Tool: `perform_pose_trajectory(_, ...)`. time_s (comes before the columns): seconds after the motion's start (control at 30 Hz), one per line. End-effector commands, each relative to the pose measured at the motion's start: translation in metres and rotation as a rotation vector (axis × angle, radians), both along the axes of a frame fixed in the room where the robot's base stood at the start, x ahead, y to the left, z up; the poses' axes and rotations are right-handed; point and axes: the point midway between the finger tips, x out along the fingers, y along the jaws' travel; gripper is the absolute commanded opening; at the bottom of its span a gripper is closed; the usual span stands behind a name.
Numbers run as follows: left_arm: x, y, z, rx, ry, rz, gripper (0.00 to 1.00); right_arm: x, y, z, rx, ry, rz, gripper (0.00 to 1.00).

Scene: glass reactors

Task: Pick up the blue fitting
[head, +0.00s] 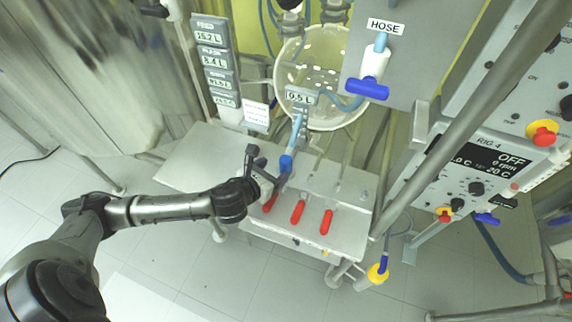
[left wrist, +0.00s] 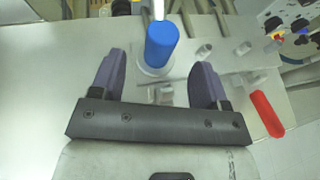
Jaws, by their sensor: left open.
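The blue fitting (head: 286,163) is a short blue cylinder at the lower end of a light blue hose (head: 297,130), above the grey metal shelf. My left gripper (head: 270,168) is open beside it in the head view. In the left wrist view the blue fitting (left wrist: 161,45) stands just beyond and between the two dark fingers (left wrist: 160,70), with a pale round collar at its base. I see no finger closed on it. My right gripper is not in view.
A HOSE panel (head: 425,45) with a blue handle (head: 368,88) hangs at upper right.

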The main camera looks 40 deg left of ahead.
Motion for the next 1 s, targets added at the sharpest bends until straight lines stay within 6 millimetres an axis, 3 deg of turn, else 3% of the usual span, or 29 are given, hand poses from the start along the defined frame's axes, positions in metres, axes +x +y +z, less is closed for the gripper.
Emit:
perform_pose_trajectory(0.4,0.044,0.002,-0.017,-0.001,-0.002,0.002,0.69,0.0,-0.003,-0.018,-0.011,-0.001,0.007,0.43)
perform_pose_trajectory(0.73,0.047,0.002,-0.017,-0.001,-0.001,0.0,0.69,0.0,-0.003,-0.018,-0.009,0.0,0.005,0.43)
perform_pose_trajectory(1.0,0.047,0.002,-0.017,-0.001,-0.001,0.0,0.43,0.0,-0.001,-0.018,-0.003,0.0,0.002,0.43)
